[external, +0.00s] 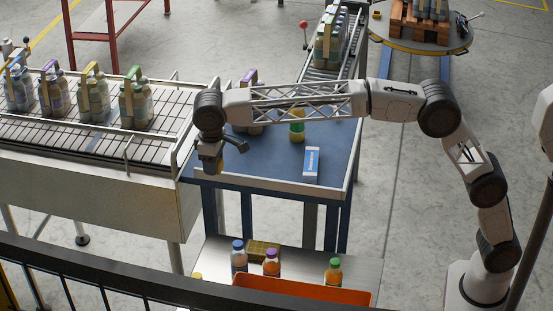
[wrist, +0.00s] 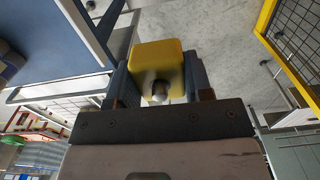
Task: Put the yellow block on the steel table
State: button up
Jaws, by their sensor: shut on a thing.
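The yellow block (wrist: 158,54) is between the two fingers of my gripper (wrist: 157,82) in the wrist view, with a small pale rounded thing in front of its lower face. My gripper (external: 222,162) is shut on the block and hangs at the left front corner of the blue table in the external view. The block is hard to make out there. The steel table (external: 355,274) stands lower, in front of the blue table, to the right of and below my gripper.
The steel table holds an orange bin (external: 300,292), several bottles and a yellowish box (external: 263,250). The blue table (external: 265,163) carries a juice bottle (external: 297,128), a blue-and-white carton (external: 311,164) and a bottle pack. A conveyor (external: 85,140) lies left; a dark railing (external: 130,291) crosses the foreground.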

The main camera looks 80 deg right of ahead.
send_near(221, 256)
jog(key=a+r, duration=0.1)
jog(key=s+a+r, duration=0.1)
jog(key=a+r, duration=0.1)
jog(key=shift+f, duration=2.5)
jog(key=shift+f, duration=2.5)
jog(key=shift+f, duration=0.2)
jog(key=o, duration=1)
jog(key=shift+c, duration=0.2)
jog(key=shift+r, duration=0.2)
notch_tip(221, 256, up, 12)
